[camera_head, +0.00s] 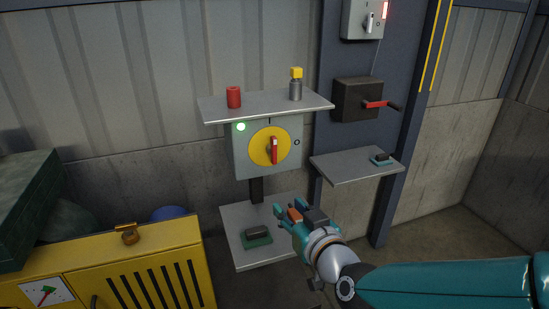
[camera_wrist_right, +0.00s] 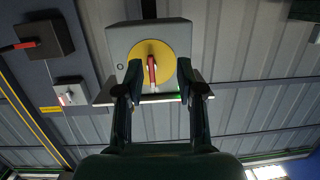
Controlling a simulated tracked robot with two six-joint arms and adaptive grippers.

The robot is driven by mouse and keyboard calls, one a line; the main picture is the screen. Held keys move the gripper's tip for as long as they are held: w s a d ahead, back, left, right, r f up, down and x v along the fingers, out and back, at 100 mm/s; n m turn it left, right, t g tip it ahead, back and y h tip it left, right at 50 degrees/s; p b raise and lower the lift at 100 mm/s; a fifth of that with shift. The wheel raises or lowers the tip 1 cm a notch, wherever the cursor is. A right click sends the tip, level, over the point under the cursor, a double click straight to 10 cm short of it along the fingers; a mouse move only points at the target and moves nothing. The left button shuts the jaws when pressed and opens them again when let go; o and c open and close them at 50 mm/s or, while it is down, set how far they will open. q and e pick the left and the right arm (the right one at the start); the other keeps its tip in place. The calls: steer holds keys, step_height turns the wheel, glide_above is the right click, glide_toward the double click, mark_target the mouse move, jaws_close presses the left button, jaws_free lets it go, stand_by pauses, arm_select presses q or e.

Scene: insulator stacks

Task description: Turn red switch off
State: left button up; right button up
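The red switch (camera_head: 274,150) is a red handle on a yellow round plate (camera_head: 257,147), set on a grey box (camera_head: 243,165) on the wall. Its handle stands upright. A green light (camera_head: 240,127) glows at the box's upper left, and an O mark (camera_head: 297,142) is to the right of the plate. My right gripper (camera_head: 286,212) is below the box, apart from the switch. In the right wrist view, which is upside down, the red switch (camera_wrist_right: 152,68) appears between the spread fingers of my open, empty gripper (camera_wrist_right: 159,75). My left gripper is not in view.
A shelf (camera_head: 265,108) above the box holds a red can (camera_head: 234,97) and a yellow-topped bottle (camera_head: 296,84). A lower shelf (camera_head: 235,215) and right shelf (camera_head: 340,167) hold small dark items. A black box with red lever (camera_head: 376,104) is at right; a yellow cabinet (camera_head: 130,260) is lower left.

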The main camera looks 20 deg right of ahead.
mark_target(276, 147)
step_height(276, 147, up, 7)
steer(key=s+d+t, duration=0.2)
steer(key=shift+h, duration=0.4)
steer(key=w, duration=0.5)
steer(key=w+p, duration=0.1)
steer(key=w, duration=0.5)
steer(key=w+a+p, duration=0.1)
steer(key=w, duration=0.5)
steer(key=shift+f, duration=0.1)
jaws_close()
